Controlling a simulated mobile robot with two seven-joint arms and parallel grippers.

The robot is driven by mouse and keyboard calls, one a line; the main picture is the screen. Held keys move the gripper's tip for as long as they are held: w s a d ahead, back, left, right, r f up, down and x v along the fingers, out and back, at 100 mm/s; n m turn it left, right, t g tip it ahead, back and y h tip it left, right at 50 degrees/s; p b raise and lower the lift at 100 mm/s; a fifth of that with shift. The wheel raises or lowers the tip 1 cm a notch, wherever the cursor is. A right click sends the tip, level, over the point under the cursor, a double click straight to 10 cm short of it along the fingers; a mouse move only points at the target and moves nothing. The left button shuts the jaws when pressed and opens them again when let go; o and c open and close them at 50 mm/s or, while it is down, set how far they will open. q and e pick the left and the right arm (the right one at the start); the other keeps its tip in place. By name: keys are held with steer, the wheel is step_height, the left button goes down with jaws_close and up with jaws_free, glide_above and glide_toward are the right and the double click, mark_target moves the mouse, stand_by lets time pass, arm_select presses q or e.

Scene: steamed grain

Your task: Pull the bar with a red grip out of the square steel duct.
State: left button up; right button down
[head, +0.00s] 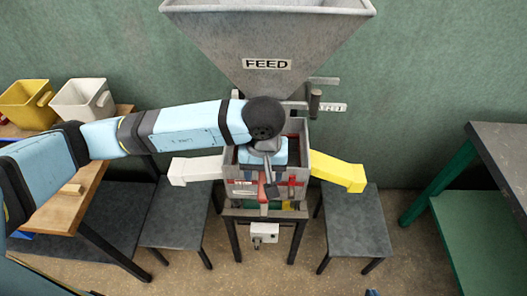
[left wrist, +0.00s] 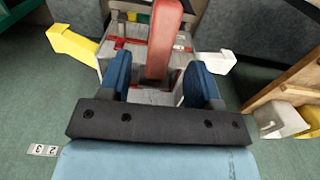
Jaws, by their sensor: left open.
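The bar's red grip (head: 262,190) shows at the front of the grey steel housing (head: 245,158) under the feed hopper. In the left wrist view the red grip (left wrist: 165,35) stands up between the two blue fingers. My left gripper (head: 270,182) is open, with a finger on each side of the grip and visible gaps; it also shows in the left wrist view (left wrist: 158,70). The rest of the bar and the duct's opening are hidden or too small to tell. A small blue tip at the head view's bottom edge may be my right gripper (head: 372,293); its jaws are hidden.
The hopper (head: 270,40) marked FEED rises above the housing. A white chute (head: 195,169) sticks out left and a yellow chute (head: 338,172) right, over dark stools (head: 355,215). A wooden bench (head: 75,205) is at left, a green-framed table (head: 500,140) at right.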

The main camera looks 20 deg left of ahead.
mark_target(263, 192)
arm_select(q)
steer(key=shift+f, duration=1.7)
jaws_close()
steer(key=c, duration=0.9)
jaws_free()
steer(key=shift+c, duration=0.2)
jaws_close()
steer(key=shift+s+d+f, duration=0.1)
steer(key=shift+s+d, duration=0.05)
steer(key=shift+s, duration=0.25)
steer(key=shift+s+d, duration=0.25)
steer(key=shift+s, duration=0.75)
steer(key=s+d+b, duration=0.2)
steer(key=s, duration=0.5)
